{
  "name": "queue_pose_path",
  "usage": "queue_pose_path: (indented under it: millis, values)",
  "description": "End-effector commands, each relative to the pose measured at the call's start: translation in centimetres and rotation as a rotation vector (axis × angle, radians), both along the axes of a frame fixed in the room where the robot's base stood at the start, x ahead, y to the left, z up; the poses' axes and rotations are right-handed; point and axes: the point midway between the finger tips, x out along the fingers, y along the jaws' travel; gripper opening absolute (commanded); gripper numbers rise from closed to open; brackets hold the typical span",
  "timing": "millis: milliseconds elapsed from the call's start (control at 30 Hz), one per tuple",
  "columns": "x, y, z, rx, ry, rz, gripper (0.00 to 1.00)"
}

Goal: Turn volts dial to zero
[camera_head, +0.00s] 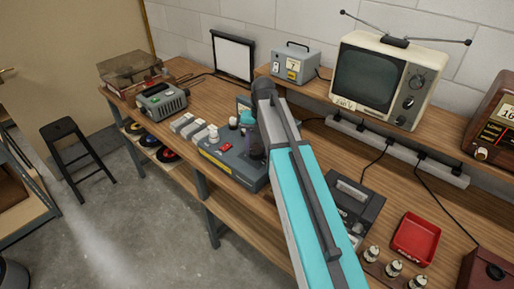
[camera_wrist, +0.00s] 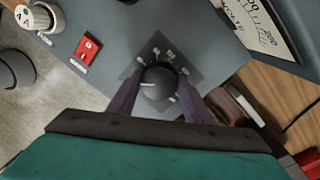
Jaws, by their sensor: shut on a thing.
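The volts dial is a round dark knob (camera_wrist: 158,84) on the sloping grey control unit (camera_wrist: 110,55). Its white pointer line points left in the wrist view, and small white marks sit around it, too small to read. My gripper (camera_wrist: 158,95) has one dark finger on each side of the knob and is shut on it. A meter face (camera_wrist: 245,22) with the word VOLTS shows partly at the top right; its needle cannot be read. In the head view the control unit (camera_head: 228,165) stands on the bench, and my arm hides the knob.
A red switch (camera_wrist: 86,48) and a white knob (camera_wrist: 40,18) sit beside the dial. On the bench are a green-grey device (camera_head: 160,103), a dark recorder (camera_head: 352,205) and a red tray (camera_head: 416,240). A television (camera_head: 385,80) stands on the raised shelf.

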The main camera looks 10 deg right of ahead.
Motion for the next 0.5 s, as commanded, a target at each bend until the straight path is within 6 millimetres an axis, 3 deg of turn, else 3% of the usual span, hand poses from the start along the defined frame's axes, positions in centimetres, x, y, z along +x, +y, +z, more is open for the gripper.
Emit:
queue_pose_path:
  millis: [167,200,267,500]
  values:
    - [-0.32,0.05,-0.17,0.001,0.010,0.003,0.23]
    - [-0.32,0.05,-0.17,0.001,0.009,0.003,0.52]
    - [-0.28,0.05,-0.16,0.001,0.008,0.002,0.62]
    - [-0.14,0.03,-0.07,0.000,0.004,0.000,0.64]
